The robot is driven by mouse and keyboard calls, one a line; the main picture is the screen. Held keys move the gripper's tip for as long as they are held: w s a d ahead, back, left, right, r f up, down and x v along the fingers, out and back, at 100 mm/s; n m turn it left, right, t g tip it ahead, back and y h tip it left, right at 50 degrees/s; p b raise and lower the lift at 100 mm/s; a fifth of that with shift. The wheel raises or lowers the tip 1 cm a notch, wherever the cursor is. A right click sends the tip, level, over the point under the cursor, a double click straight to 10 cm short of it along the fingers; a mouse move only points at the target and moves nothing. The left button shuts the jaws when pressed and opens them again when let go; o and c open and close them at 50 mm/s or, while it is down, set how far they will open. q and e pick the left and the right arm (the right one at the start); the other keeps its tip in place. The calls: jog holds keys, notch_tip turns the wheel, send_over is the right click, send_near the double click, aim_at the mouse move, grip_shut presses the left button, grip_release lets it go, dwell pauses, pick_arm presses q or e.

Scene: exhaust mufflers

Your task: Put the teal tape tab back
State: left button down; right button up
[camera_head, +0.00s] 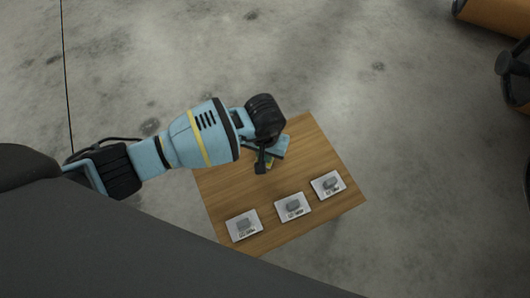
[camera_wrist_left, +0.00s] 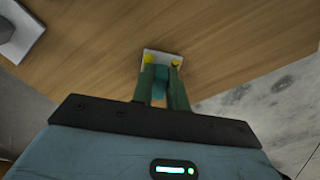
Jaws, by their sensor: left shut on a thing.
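My left gripper (camera_head: 270,162) reaches in from the left over the far part of a small wooden table (camera_head: 232,180). In the left wrist view its two green fingers (camera_wrist_left: 162,68) point away from the camera and are shut on a small teal piece, the teal tape tab (camera_wrist_left: 161,80). A white card (camera_wrist_left: 163,54) lies on the wood just past the fingertips. Yellow spots show at the finger ends, over the card. I cannot tell whether the tab touches the card. My right gripper is not in view.
Three white cards with grey parts on them, a left one (camera_head: 243,226), a middle one (camera_head: 293,207) and a right one (camera_head: 328,185), lie along the table's near side. Bare concrete floor (camera_head: 400,130) surrounds the table. An orange-brown object (camera_head: 495,14) stands at the top right.

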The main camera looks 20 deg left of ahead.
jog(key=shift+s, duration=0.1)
pick_arm(q)
jog(key=shift+f, duration=0.2)
jog(key=c, duration=1.4)
grip_release()
jog(key=shift+c, duration=0.2)
jog(key=shift+o, duration=0.3)
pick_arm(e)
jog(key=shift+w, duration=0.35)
pick_arm(q)
jog(key=shift+r, duration=0.1)
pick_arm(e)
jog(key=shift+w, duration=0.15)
